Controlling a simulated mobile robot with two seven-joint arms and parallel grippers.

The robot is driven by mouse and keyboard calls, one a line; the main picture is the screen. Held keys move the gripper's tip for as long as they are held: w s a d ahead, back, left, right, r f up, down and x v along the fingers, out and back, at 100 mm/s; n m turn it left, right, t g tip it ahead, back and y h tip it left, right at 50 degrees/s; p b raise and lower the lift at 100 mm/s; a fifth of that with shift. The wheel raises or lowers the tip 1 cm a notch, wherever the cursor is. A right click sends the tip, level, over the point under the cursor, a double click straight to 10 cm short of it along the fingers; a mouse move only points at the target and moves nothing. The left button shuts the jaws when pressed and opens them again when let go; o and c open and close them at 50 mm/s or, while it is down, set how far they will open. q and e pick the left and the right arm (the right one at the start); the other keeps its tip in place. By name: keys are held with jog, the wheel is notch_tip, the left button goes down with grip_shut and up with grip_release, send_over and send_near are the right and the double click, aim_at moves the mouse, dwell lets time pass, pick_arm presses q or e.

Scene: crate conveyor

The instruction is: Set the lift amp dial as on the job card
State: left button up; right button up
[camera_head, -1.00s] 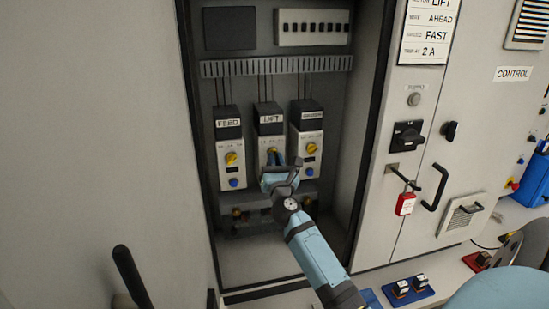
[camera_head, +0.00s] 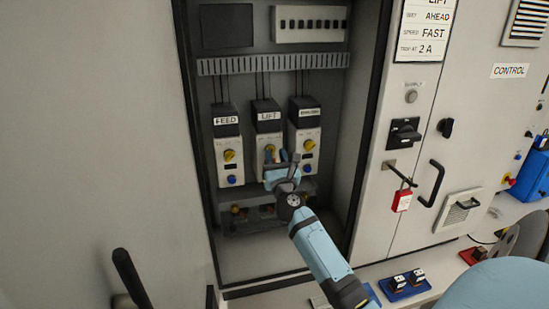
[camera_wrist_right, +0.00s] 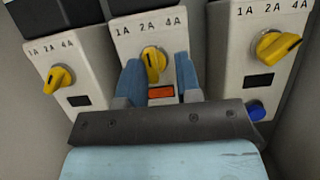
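The lift unit (camera_head: 267,128) is the middle one of three in the open cabinet. Its yellow amp dial (camera_wrist_right: 153,65) points up, close to the 2 A mark, in the right wrist view. An orange-red window (camera_wrist_right: 161,92) is below the dial. My right gripper (camera_wrist_right: 160,68) is open, one blue finger on each side of the dial, with gaps visible. In the head view the right gripper (camera_head: 277,158) partly covers the unit's lower front. The job card (camera_head: 424,35) reads LIFT, AHEAD, FAST, trip at 2 A. My left gripper is not in view.
The feed unit (camera_head: 228,143) stands left of the lift unit and a third unit (camera_head: 305,137) right, each with a yellow dial. A black handle (camera_head: 130,275) is lower left.

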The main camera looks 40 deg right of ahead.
jog(key=shift+w+r, duration=0.1)
jog(key=shift+r, duration=0.4)
jog(key=shift+w+a+f, duration=0.15)
jog(key=shift+w+a, duration=0.1)
jog(key=b+v, duration=0.4)
jog(key=v, duration=0.9)
jog(key=shift+s+a+f, duration=0.2)
jog(key=shift+f, duration=0.2)
